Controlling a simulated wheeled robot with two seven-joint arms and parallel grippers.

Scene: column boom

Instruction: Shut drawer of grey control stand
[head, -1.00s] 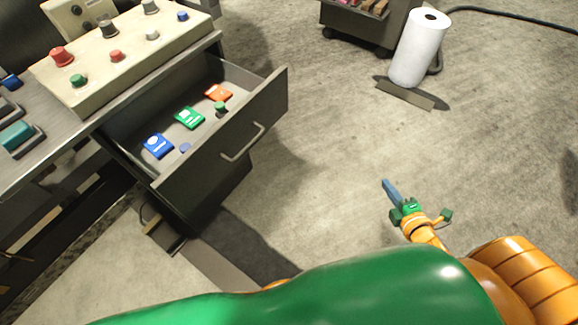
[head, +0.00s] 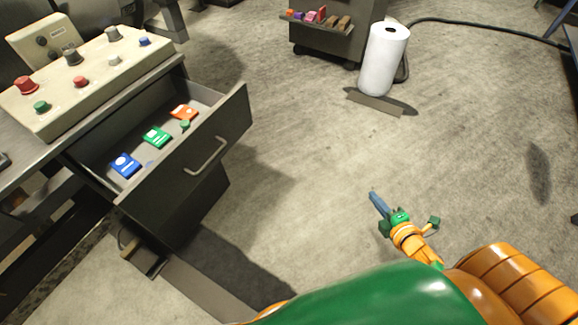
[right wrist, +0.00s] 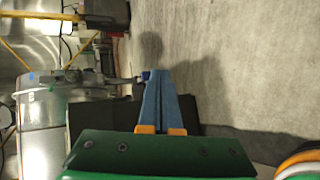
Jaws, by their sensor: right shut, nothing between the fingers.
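The grey control stand's drawer (head: 190,170) is pulled open in the head view, with a bar handle (head: 206,155) on its dark front. Inside lie a blue packet (head: 124,165), a green packet (head: 156,137), an orange packet (head: 183,112) and small round pieces. My right gripper (head: 374,197) is over the floor, right of the drawer and well apart from it. Its blue fingers are together and empty; they also show in the right wrist view (right wrist: 157,80). My left gripper is out of view.
A sloped button panel (head: 95,75) sits on top of the stand. A white roll (head: 383,60) stands on the floor near a dark cart (head: 325,40), with a black cable behind. Open floor lies between the drawer and my right gripper.

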